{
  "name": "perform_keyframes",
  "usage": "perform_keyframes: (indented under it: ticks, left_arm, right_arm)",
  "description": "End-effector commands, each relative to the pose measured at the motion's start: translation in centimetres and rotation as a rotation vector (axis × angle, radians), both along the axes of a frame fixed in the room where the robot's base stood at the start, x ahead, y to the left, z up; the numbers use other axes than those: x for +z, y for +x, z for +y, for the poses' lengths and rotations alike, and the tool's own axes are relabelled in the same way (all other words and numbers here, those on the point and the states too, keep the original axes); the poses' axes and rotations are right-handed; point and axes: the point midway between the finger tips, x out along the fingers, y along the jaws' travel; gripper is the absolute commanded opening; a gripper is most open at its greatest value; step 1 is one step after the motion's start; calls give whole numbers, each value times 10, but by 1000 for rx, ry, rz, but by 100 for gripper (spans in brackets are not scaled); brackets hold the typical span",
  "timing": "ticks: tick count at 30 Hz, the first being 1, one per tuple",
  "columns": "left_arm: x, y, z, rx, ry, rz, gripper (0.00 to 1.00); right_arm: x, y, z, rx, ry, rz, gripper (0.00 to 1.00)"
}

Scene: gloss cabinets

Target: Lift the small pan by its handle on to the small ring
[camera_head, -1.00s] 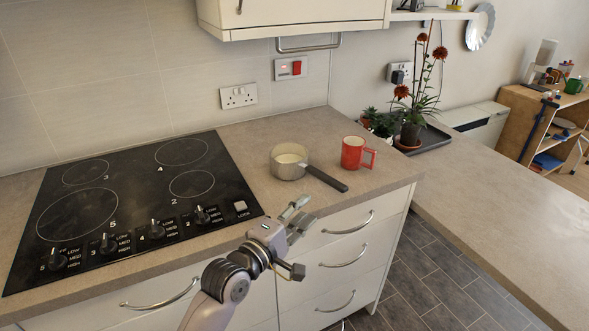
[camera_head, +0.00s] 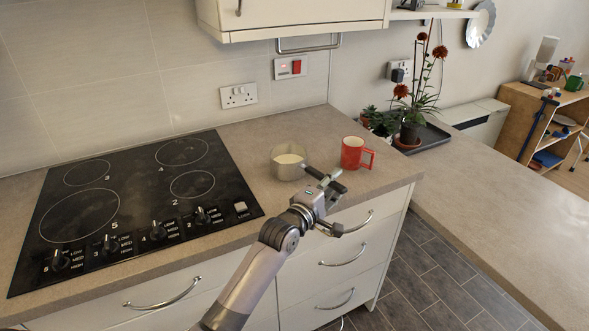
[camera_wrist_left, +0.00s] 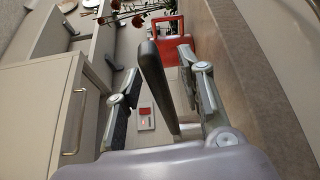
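The small pan (camera_head: 287,167) stands on the worktop right of the hob, with pale contents inside. Its black handle (camera_wrist_left: 152,70) lies between the two fingers of my left gripper (camera_wrist_left: 162,92) in the left wrist view, with gaps on both sides. In the head view my left gripper (camera_head: 323,179) is over the handle at the worktop's front edge and hides most of it. The left gripper is open. The black hob (camera_head: 135,205) has two smaller rings, one at the front right (camera_head: 192,185) and one at the back left (camera_head: 87,172). My right gripper is not in view.
A red mug (camera_head: 353,153) stands close behind and right of the handle; it also shows in the left wrist view (camera_wrist_left: 170,42). Potted plants (camera_head: 408,130) stand on a dark tray farther right. Hob knobs (camera_head: 155,229) line the front. Worktop between pan and hob is clear.

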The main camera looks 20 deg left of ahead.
Motion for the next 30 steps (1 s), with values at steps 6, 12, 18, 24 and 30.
perform_keyframes:
  ticks: [6, 12, 18, 24, 30]
  left_arm:
    - [0, 2, 0, 0, 1, 0, 36]
    - [0, 1, 0, 0, 1, 0, 24]
    - [0, 1, 0, 0, 1, 0, 11]
    - [0, 1, 0, 1, 1, 0, 0]
    - [0, 1, 0, 1, 1, 0, 0]
  right_arm:
    - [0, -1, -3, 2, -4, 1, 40]
    - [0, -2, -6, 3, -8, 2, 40]
    - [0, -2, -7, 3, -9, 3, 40]
    - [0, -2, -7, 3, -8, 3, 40]
    - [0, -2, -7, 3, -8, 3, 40]
